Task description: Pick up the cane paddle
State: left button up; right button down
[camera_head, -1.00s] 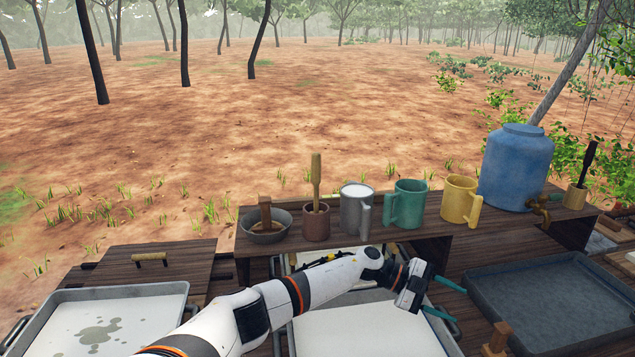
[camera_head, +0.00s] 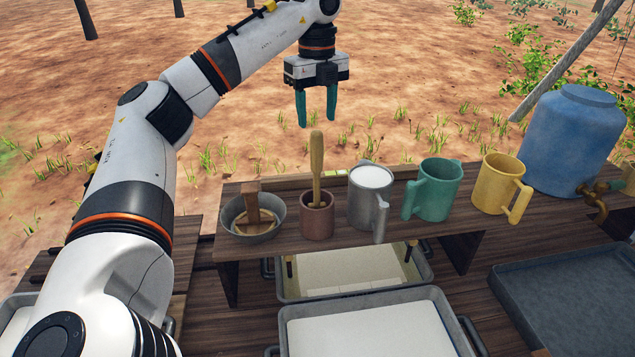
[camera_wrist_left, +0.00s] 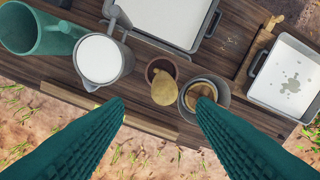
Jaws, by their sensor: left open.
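The cane paddle (camera_head: 316,160) is a light wooden paddle standing upright in a brown cup (camera_head: 317,222) on the raised shelf. My left gripper (camera_head: 316,120) points down with its two teal fingers apart and empty, appearing just above the paddle's top in the head view. In the left wrist view the paddle (camera_wrist_left: 165,90) is seen from above, its round end lying between and just beyond the fingertips, with the brown cup (camera_wrist_left: 157,66) partly hidden beneath it. No contact shows. My right gripper is in neither view.
A grey bowl (camera_head: 236,219) with a wooden tool stands left of the cup. A grey jug (camera_head: 370,210) of white liquid stands close on the right, then a green mug (camera_head: 440,190), yellow mug (camera_head: 495,185) and blue barrel (camera_head: 572,140). A tray (camera_head: 375,330) of white liquid lies in front.

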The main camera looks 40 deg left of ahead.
aim_at(316, 132)
pick_arm(q)
notch_tip(316, 132, down, 4)
jog(key=shift+f+p, duration=0.1)
jog(key=shift+p, duration=0.4)
jog(key=shift+s+f+p, duration=0.15)
jog(key=shift+f+p, duration=0.15)
jog(key=f, duration=0.1)
jog(key=f+p, duration=0.2)
jog(key=shift+s+d+f, duration=0.25)
jog(key=shift+f, duration=0.5)
jog(key=shift+w, duration=0.1)
jog(key=shift+c, duration=0.3)
jog(key=c, duration=1)
